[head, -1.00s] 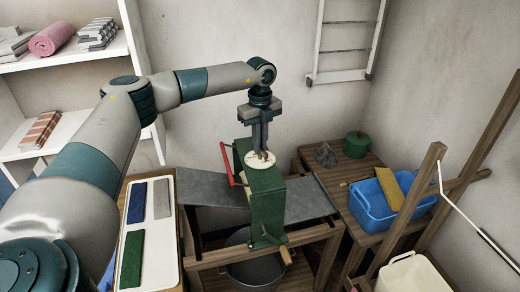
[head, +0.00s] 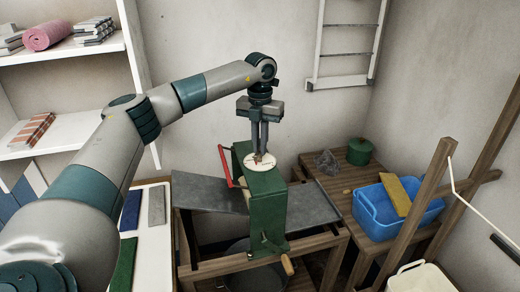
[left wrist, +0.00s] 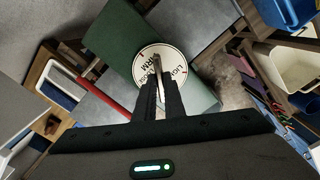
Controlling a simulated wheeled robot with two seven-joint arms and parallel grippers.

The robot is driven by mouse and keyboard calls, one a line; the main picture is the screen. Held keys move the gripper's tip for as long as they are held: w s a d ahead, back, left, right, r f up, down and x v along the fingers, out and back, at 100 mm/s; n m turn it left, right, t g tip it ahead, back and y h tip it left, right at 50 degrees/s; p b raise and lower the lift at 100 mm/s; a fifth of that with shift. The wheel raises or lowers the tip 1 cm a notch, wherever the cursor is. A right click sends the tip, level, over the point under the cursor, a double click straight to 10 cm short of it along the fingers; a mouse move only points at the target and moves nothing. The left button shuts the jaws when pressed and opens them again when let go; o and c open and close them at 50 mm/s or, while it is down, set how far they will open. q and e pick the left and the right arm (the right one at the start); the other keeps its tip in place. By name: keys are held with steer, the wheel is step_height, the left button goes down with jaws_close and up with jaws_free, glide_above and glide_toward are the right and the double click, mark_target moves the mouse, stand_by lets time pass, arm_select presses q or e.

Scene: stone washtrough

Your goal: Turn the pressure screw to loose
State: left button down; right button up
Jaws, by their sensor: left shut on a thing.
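The dial sits on top of the green wringer (head: 266,205). My left gripper (head: 262,151) points down from above and is shut on the screw. In the left wrist view the fingers (left wrist: 159,80) close on the screw's thin grip (left wrist: 157,62). My right gripper is not in view.
A red lever (head: 226,166) is on the wringer's left side and a wooden crank grip (head: 287,265) at its front. Grey sloping boards (head: 209,192) flank it. A blue tub (head: 378,215) stands right, a white-topped table (head: 152,225) left.

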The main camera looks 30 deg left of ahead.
arm_select(q)
steer(key=m+b, duration=0.1)
steer(key=m, duration=0.4)
steer(key=shift+m+b, duration=0.3)
steer(key=shift+b, duration=0.05)
steer(key=m, duration=0.5)
steer(key=shift+b, duration=0.4)
steer(key=shift+r, duration=0.1)
steer(key=c, duration=1.8)
jaws_free()
steer(key=shift+c, duration=0.2)
